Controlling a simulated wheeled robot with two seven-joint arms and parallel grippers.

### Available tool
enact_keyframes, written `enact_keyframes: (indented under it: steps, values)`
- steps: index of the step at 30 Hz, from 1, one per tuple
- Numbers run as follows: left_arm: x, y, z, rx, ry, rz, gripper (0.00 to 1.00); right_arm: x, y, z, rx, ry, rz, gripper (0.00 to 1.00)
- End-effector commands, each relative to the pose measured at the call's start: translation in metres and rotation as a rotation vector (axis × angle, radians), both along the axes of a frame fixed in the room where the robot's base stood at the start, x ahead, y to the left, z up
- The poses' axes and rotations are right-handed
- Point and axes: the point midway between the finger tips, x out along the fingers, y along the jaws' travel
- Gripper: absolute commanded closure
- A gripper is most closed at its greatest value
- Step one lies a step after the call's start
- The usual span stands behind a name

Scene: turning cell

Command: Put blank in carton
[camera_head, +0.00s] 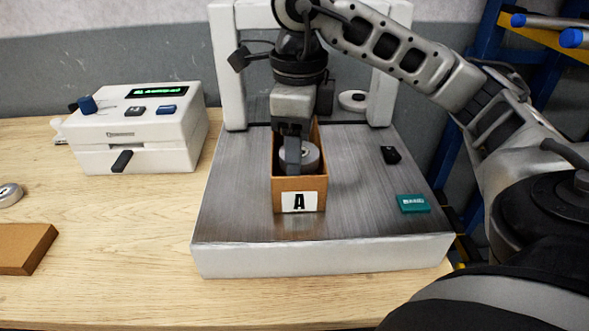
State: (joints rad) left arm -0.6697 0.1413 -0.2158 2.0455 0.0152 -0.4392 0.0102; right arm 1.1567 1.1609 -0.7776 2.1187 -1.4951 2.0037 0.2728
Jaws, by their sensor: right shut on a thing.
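The open brown carton (283,188), marked with a letter A, stands on the metal plate of a machine. My right gripper (293,160) comes down from above into the carton. It is shut on a grey round blank (313,158), which is inside the carton's opening, partly hidden by the fingers. I cannot tell whether the blank touches the carton's floor. My left gripper is not in view.
The metal plate (235,190) has a white frame behind. A teal box (413,204), a small black object (390,155) and a pale disc (352,100) are on it. A white device (140,128), a grey disc (9,194) and a brown block (22,249) are left on the wooden table.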

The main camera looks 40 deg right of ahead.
Motion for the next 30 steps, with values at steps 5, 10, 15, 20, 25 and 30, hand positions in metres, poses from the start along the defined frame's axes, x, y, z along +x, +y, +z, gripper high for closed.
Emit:
enact_keyframes:
  steps: [5,10,15,20,25,30]
  values:
    - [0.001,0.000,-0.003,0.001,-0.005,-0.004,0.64,-0.001,0.000,-0.023,0.000,0.002,-0.001,0.73]
    - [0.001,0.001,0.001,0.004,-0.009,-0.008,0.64,0.000,-0.001,-0.041,-0.002,-0.001,-0.002,0.73]
    - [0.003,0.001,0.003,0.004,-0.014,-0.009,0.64,0.000,0.000,-0.043,0.000,-0.003,0.000,0.73]
    - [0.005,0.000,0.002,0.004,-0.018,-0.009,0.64,0.000,0.000,-0.045,0.000,-0.003,-0.001,0.73]
    - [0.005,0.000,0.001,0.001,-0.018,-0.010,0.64,0.000,0.000,-0.046,-0.001,-0.002,-0.001,0.38]
    - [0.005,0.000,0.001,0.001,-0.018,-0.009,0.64,0.000,0.000,-0.046,-0.001,-0.002,-0.001,0.38]
